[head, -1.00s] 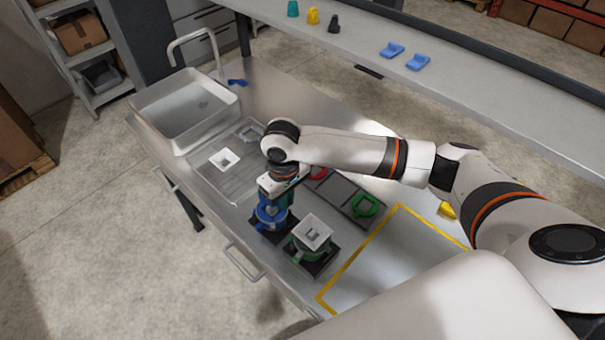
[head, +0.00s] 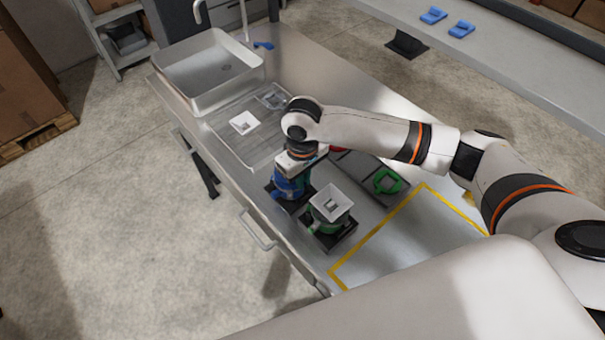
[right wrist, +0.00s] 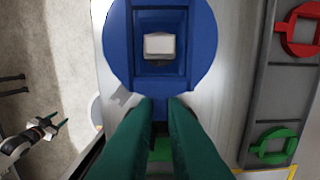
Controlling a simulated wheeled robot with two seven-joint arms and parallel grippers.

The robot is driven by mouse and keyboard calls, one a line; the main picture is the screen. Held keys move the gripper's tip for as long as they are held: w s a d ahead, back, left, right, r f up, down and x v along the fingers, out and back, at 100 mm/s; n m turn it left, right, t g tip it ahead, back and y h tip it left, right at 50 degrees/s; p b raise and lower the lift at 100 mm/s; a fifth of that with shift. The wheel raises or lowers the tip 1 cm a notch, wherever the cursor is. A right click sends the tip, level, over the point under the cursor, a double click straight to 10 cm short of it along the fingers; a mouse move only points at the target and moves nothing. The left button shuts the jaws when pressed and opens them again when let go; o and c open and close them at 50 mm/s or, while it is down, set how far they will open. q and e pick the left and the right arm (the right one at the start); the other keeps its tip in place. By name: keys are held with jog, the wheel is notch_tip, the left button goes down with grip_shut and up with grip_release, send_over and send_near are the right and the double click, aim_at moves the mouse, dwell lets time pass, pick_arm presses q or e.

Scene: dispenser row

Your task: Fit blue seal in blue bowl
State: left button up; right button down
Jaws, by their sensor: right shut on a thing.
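My right gripper (right wrist: 160,108) is shut on the narrow tab of the blue seal (right wrist: 117,45), a round blue piece with a square opening, in the right wrist view. A pale block shows inside that opening. In the head view the right gripper (head: 296,166) is right over the blue bowl (head: 290,187), which stands on a dark base and is partly hidden by the wrist. I cannot tell whether the seal is seated or just above the bowl. My left gripper (right wrist: 54,124) shows small in the right wrist view, open and empty, away from the bench.
A green dispenser with a white funnel (head: 331,202) stands close beside the blue bowl. A dark rack holds a green seal (head: 387,181) and a red seal (right wrist: 300,28). Another white funnel (head: 244,122) lies near the sink (head: 212,75). The yellow-taped area (head: 400,235) is clear.

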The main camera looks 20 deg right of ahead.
jog(key=shift+f, duration=0.2)
dwell(0.4)
jog(key=shift+f, duration=0.35)
jog(key=c, duration=1.8)
grip_release()
jog(key=shift+r+p, duration=1.75)
jog(key=shift+p, duration=0.8)
jog(key=o, duration=0.5)
jog(key=shift+o, duration=0.2)
